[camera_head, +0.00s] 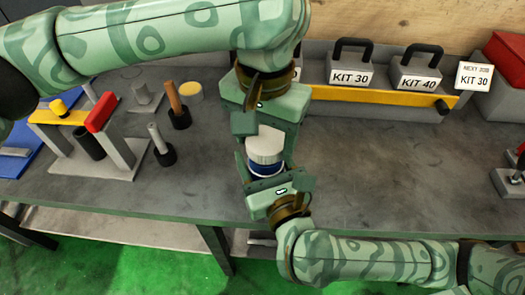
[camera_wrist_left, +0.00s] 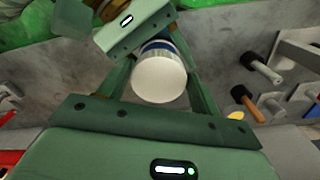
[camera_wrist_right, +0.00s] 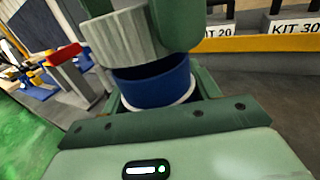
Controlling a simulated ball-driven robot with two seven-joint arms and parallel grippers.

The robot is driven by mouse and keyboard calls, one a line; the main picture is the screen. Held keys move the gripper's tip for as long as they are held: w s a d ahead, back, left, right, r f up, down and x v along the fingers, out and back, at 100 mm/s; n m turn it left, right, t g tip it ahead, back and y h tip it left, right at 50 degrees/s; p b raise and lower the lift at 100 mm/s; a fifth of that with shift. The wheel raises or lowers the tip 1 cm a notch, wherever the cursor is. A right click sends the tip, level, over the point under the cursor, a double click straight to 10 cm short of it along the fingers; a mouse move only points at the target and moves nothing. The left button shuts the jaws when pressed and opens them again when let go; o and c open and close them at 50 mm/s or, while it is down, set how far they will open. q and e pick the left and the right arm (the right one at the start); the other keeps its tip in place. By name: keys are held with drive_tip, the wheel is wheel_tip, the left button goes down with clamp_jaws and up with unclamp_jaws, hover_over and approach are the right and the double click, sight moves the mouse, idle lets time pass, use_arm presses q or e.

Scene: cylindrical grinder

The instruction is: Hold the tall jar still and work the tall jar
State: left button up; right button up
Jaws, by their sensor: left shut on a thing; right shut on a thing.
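The tall jar (camera_head: 265,150) stands upright near the table's front edge, with a pale ribbed lid and a blue body with a white band. My left gripper (camera_head: 264,128) reaches down from above and is shut on the lid. In the left wrist view the lid's pale top (camera_wrist_left: 159,80) sits between its fingers. My right gripper (camera_head: 262,172) comes from the front and is shut on the blue body (camera_wrist_right: 155,85), which shows in the right wrist view below the lid. A dark gap shows between lid and body there. The fingers hide parts of the jar's sides.
Kit boxes with black handles (camera_head: 352,65) stand behind a yellow-edged shelf at the back. A grey fixture with a red block (camera_head: 100,112) and several upright handled tools (camera_head: 178,108) stand to the left. The table right of the jar (camera_head: 380,165) is clear.

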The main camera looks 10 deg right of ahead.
idle(0.5)
use_arm(q)
drive_tip(key=shift+f, duration=0.85)
drive_tip(key=shift+f, duration=0.65)
drive_tip(key=shift+f, duration=0.2)
use_arm(e)
drive_tip(key=shift+r, duration=0.25)
use_arm(q)
drive_tip(key=shift+r, duration=0.15)
drive_tip(key=o, duration=1)
drive_tip(key=shift+c, duration=0.2)
use_arm(e)
clamp_jaws()
use_arm(q)
drive_tip(key=shift+s, duration=0.1)
use_arm(e)
drive_tip(key=shift+a+r, duration=0.1)
use_arm(q)
drive_tip(key=shift+s, duration=0.1)
